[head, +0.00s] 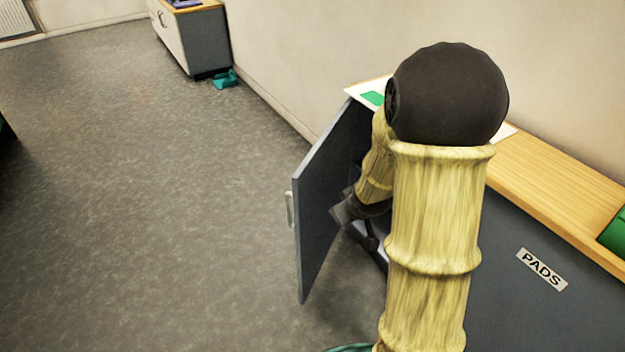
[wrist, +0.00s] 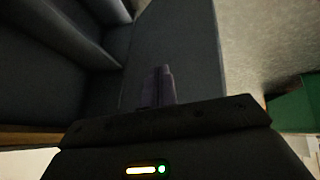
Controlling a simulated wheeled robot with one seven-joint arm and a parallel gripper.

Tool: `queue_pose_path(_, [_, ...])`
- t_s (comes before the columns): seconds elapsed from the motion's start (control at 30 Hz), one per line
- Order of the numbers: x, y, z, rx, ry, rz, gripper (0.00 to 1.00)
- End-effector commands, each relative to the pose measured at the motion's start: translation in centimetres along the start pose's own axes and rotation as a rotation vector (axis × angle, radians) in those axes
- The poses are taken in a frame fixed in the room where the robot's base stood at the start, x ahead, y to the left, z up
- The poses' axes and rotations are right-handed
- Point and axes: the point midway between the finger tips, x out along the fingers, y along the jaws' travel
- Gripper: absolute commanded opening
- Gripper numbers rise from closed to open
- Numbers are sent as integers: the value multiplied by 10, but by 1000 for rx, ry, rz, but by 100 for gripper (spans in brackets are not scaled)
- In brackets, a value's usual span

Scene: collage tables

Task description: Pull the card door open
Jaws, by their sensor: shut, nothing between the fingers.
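The card door (head: 318,205) is a grey panel with a pale handle (head: 290,209) on its outer face. It stands swung well out from the cabinet (head: 520,300) in the head view. My gripper (head: 365,240) is on the inner side of the door, between it and the cabinet, partly hidden by my arm. In the wrist view the shut fingers of my gripper (wrist: 158,86) lie in front of the door's inner face (wrist: 178,50), with nothing held. I cannot tell whether they touch it. The cabinet's dark inside shows at the left of the wrist view.
The cabinet has a wooden top (head: 560,195) and a label reading PADS (head: 541,269). A green item (head: 615,232) lies on the top at the right. Another cabinet (head: 192,38) stands at the far wall with a teal object (head: 226,79) beside it. The floor left of the door is clear.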

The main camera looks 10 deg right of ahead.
Motion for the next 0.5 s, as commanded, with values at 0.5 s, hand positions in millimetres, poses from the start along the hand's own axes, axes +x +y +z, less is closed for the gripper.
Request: queue_pose_path(0.5, [31,47,-40,-276,605,-361,0])
